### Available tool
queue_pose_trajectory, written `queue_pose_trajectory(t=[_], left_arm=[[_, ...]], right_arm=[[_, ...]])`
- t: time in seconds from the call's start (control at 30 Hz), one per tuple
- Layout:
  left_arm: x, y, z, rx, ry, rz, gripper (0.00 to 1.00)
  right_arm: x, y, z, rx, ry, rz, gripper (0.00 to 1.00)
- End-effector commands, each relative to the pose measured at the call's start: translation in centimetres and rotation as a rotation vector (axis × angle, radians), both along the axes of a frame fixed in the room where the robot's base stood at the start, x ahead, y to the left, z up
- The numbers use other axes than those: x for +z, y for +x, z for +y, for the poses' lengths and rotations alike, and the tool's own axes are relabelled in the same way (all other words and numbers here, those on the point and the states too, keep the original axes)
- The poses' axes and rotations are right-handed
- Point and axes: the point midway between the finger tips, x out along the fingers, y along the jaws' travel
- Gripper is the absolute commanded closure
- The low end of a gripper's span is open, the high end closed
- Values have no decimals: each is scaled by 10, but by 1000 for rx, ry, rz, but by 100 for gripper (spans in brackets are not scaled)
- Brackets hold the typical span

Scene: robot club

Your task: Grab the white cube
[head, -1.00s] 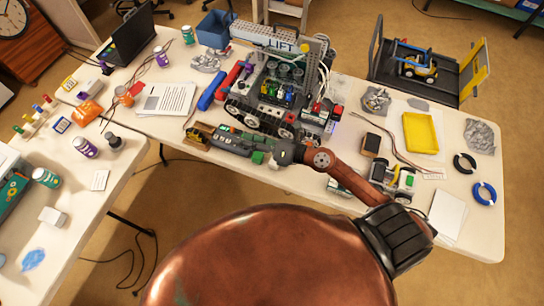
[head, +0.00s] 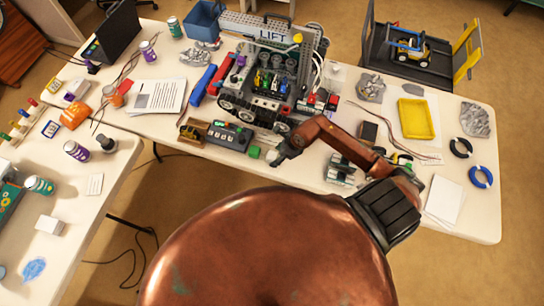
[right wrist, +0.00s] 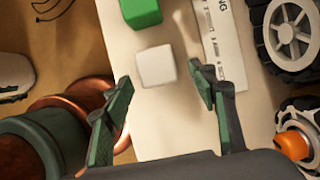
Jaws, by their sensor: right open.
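The white cube (right wrist: 156,66) shows in the right wrist view on the pale tabletop (right wrist: 160,125). It lies beyond my right gripper (right wrist: 163,98), roughly between the lines of its two fingers and nearer the left one. The gripper is open and empty, and its fingers are apart from the cube. In the head view my right gripper (head: 277,157) is low over the front edge of the far table. I cannot clearly make out the cube there. My left gripper is not in view.
A green block (right wrist: 140,12) lies just past the cube. A printed white strip (right wrist: 212,40) and a wheeled robot (right wrist: 292,30) are on its right. In the head view, a control box (head: 228,135) stands left of the gripper and the large LIFT robot (head: 270,75) behind.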

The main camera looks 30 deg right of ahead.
Motion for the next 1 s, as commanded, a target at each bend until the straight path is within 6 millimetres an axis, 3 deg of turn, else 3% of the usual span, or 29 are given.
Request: queue_pose_trajectory(t=[0.17,0.43,1.0], left_arm=[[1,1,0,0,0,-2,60],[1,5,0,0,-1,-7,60],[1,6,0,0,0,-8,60]], right_arm=[[-17,7,6,1,2,-1,47],[-20,8,7,3,1,-2,47],[-20,7,7,3,0,-1,86]])
